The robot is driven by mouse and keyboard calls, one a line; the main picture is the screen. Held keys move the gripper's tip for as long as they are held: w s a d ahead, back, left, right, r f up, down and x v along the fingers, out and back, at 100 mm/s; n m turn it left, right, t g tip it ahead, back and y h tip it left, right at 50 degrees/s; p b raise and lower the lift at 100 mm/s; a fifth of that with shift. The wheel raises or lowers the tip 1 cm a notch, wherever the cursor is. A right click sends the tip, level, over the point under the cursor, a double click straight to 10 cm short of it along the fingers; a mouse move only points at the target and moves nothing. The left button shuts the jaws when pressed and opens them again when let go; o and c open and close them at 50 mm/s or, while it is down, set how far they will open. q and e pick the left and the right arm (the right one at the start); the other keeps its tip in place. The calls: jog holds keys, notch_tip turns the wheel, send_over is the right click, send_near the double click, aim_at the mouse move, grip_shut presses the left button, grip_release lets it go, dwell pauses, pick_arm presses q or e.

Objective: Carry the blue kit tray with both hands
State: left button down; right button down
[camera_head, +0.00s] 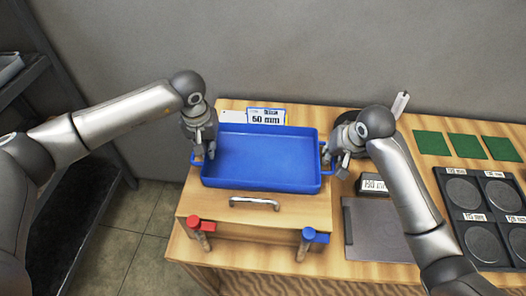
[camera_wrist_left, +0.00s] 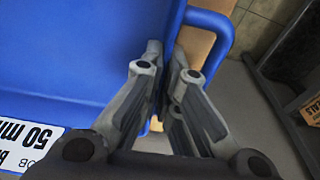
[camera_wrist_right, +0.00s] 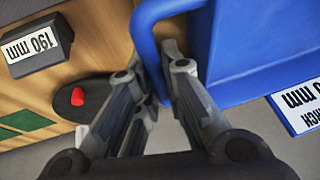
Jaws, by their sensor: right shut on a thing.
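The blue kit tray (camera_head: 262,160) sits empty and looks level on the wooden bench, with a loop handle on each short side. My left gripper (camera_head: 205,152) points down at its left end. In the left wrist view, its fingers (camera_wrist_left: 167,52) are close together at the tray's side wall, beside the blue handle (camera_wrist_left: 226,42); whether they pinch anything is unclear. My right gripper (camera_head: 335,160) is at the right end. In the right wrist view, its fingers (camera_wrist_right: 155,65) are shut on the right handle (camera_wrist_right: 143,32). The fingers hide part of each handle.
A "50 mm" label (camera_head: 266,116) stands behind the tray. A drawer handle (camera_head: 254,203) and red (camera_head: 193,221) and blue (camera_head: 316,236) clamps are in front. Right lie a grey plate (camera_head: 372,230), green squares (camera_head: 466,146) and a disc rack (camera_head: 462,216). Dark shelving (camera_head: 62,90) stands left.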

pick_arm(q)
jog(key=shift+a+r, duration=0.15)
jog(key=shift+a, duration=0.05)
pick_arm(e)
jog(key=shift+a+r, duration=0.15)
jog(key=shift+r, duration=0.1)
